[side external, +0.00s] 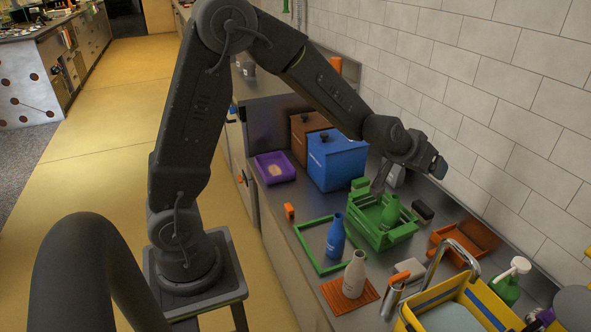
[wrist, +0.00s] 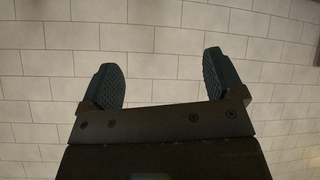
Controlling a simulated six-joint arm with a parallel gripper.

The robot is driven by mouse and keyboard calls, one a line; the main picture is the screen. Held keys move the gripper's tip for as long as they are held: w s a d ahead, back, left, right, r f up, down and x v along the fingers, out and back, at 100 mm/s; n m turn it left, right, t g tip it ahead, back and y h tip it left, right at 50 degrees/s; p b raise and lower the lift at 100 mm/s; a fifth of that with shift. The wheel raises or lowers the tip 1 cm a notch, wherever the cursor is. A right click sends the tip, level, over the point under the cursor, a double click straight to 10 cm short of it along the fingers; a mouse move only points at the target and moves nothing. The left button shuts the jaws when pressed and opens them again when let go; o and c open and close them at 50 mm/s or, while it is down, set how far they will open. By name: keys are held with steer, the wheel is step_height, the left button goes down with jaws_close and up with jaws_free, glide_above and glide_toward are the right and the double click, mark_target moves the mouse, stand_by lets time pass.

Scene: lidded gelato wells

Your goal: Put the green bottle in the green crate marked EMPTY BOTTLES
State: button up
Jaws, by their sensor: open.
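The green bottle (side external: 391,211) is in the green crate (side external: 398,236) in the side external view, with its neck showing above the rim. I cannot read any marking on the crate. My gripper (side external: 441,168) is above and to the right of the crate, near the tiled wall, clear of the bottle. In the wrist view my gripper (wrist: 165,82) has its two fingers wide apart with nothing between them, and only wall tiles show beyond.
A blue bottle (side external: 336,237) stands by a green frame (side external: 312,256), and a pale bottle (side external: 354,272) on an orange mat (side external: 338,302). A blue lidded box (side external: 335,165), an orange tray (side external: 478,236) and a yellow bucket (side external: 480,305) stand around the crate.

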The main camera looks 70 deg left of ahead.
steer(key=s+d+r+m+g+h, duration=0.15)
steer(key=s+r, duration=0.25)
steer(key=s, duration=0.4)
steer(key=s+d+r+m+g, duration=0.1)
steer(key=s+d+r, duration=0.1)
steer(key=s+r, duration=0.45)
steer(key=s+f+m+g, duration=0.1)
steer(key=s+f+g, duration=0.1)
steer(key=s, duration=1.4)
steer(key=shift+s+a+f+y, duration=0.15)
steer(key=shift+s+a+y, duration=0.2)
steer(key=shift+y, duration=0.1)
